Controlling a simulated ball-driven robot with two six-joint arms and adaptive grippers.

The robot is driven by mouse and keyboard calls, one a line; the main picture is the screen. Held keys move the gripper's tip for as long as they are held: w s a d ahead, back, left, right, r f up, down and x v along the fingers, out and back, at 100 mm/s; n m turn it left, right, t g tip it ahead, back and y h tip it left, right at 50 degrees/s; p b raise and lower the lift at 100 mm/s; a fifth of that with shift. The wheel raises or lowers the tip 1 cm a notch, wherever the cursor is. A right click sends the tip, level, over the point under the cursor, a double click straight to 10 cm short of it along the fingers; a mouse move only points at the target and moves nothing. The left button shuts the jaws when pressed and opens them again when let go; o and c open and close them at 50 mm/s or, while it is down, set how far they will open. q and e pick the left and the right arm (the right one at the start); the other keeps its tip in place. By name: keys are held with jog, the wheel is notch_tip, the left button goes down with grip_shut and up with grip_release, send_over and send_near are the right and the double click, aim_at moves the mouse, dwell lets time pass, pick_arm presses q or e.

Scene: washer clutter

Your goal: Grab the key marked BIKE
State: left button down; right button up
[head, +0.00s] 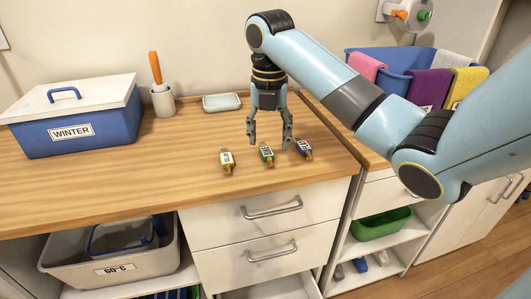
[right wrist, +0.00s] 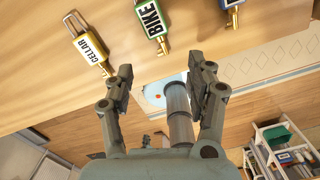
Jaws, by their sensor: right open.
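The BIKE key (head: 267,153) has a green tag and lies on the wooden counter between two other tagged keys. Its BIKE label reads clearly in the right wrist view (right wrist: 152,18), at the top centre. The yellow CELLAR key (head: 227,159) lies to its left; it also shows in the right wrist view (right wrist: 89,45). A blue-tagged key (head: 304,149) lies to its right; its label is not readable. My right gripper (head: 269,136) points down, open and empty, just behind the BIKE key and apart from it. My left gripper is out of view.
A blue WINTER box (head: 75,135) with a white lid stands at the left. A cup (head: 163,101) with an orange-handled tool and a pale dish (head: 222,102) stand at the back. A blue basket of cloths (head: 405,65) is at the right. The counter's left front is clear.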

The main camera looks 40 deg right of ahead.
aim_at(267, 151)
notch_tip(267, 151, up, 4)
jog(key=w+d+n, duration=0.3)
jog(key=n, duration=0.1)
jog(key=f, duration=1)
jog(key=shift+w+a+f, duration=0.1)
jog(key=shift+a+f, duration=0.1)
jog(key=shift+a, duration=0.05)
jog(key=c, duration=1.1)
jog(key=shift+r, duration=0.1)
